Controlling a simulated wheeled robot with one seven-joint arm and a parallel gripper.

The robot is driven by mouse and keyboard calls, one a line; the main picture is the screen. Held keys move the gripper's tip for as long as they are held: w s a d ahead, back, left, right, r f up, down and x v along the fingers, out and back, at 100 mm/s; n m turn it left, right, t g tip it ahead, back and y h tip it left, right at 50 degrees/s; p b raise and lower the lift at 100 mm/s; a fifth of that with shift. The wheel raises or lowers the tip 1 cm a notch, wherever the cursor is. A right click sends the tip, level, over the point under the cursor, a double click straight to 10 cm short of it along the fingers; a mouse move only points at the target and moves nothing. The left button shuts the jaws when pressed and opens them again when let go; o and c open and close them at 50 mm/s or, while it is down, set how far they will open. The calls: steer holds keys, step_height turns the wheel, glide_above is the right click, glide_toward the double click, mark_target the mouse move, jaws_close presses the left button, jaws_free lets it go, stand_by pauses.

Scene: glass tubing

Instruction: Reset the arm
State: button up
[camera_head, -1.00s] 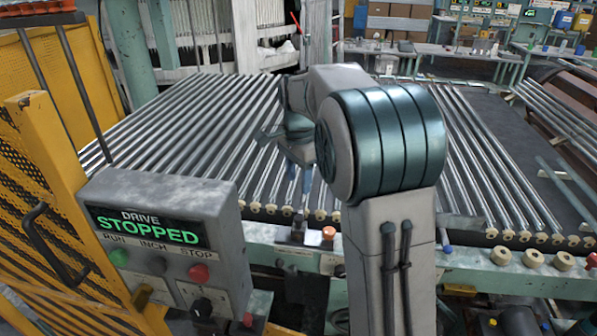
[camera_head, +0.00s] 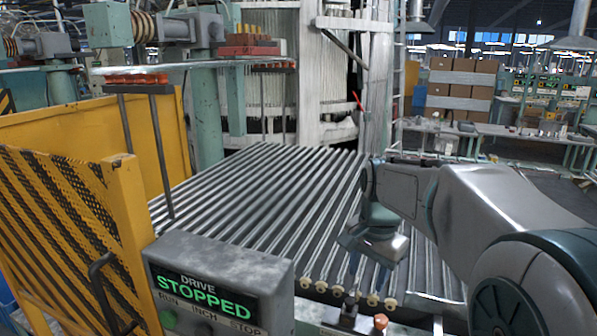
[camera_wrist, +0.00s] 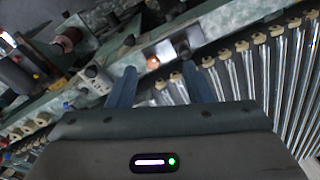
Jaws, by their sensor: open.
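My gripper (camera_head: 370,275) hangs at the end of my arm, above the front part of the roller bed (camera_head: 265,205). In the wrist view its two blue fingers (camera_wrist: 160,85) stand apart with nothing between them. Beyond them lie the pale roller end caps, an orange button and the green frame rail (camera_wrist: 215,40). Much of the bed's right side is hidden behind my arm in the head view.
A control box (camera_head: 220,285) reading "DRIVE STOPPED" stands at the front left, beside a yellow mesh guard (camera_head: 70,230). A green post (camera_head: 200,120) rises behind the guard. Cartons (camera_head: 460,78) and benches stand far back right.

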steer(key=s+f+n+t, duration=0.1)
steer(key=s+n, duration=0.3)
steer(key=s, duration=0.5)
steer(key=s+f+n+t, duration=0.1)
steer(key=s+f+n, duration=0.3)
steer(key=s, duration=0.4)
steer(key=shift+s+f+n, duration=0.2)
steer(key=shift+s+n, duration=0.2)
steer(key=shift+n, duration=0.2)
steer(key=shift+c, duration=1.1)
